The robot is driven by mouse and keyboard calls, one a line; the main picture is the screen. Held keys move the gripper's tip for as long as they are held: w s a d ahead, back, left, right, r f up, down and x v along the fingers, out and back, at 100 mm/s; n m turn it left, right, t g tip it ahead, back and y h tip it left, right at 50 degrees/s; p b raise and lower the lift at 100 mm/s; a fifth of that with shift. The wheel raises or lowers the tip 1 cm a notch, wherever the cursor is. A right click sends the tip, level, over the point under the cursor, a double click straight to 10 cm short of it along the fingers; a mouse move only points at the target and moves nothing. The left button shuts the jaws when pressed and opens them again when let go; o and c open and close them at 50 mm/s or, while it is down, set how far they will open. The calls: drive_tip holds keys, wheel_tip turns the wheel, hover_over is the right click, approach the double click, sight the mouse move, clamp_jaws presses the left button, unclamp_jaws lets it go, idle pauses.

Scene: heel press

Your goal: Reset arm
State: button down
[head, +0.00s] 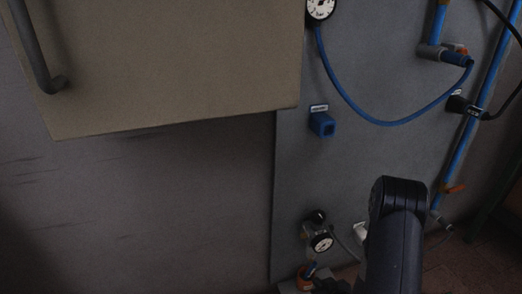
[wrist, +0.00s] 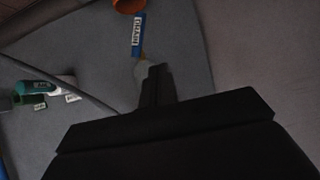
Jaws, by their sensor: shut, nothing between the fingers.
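My arm (head: 398,235) rises at the bottom right of the head view, in front of the grey panel. In the head view its far end is low and mostly hidden behind the arm. In the wrist view my gripper (wrist: 157,82) is shut, with its dark fingers together and nothing between them. The fingertips point toward a blue piece labelled MAIN (wrist: 138,35). I cannot tell whether they touch it.
A gauge (head: 321,242) and fittings sit low on the grey panel (head: 340,170). A blue hose (head: 390,122) loops above, with a blue block (head: 322,124) beside it. A beige cabinet (head: 160,70) with a handle hangs at upper left. An orange part (wrist: 128,5) tops the wrist view.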

drive_tip(key=p+v, duration=0.1)
drive_tip(key=v, duration=0.4)
drive_tip(key=shift+s+r, duration=0.1)
drive_tip(key=shift+s, duration=0.15)
drive_tip(key=shift+b, duration=0.35)
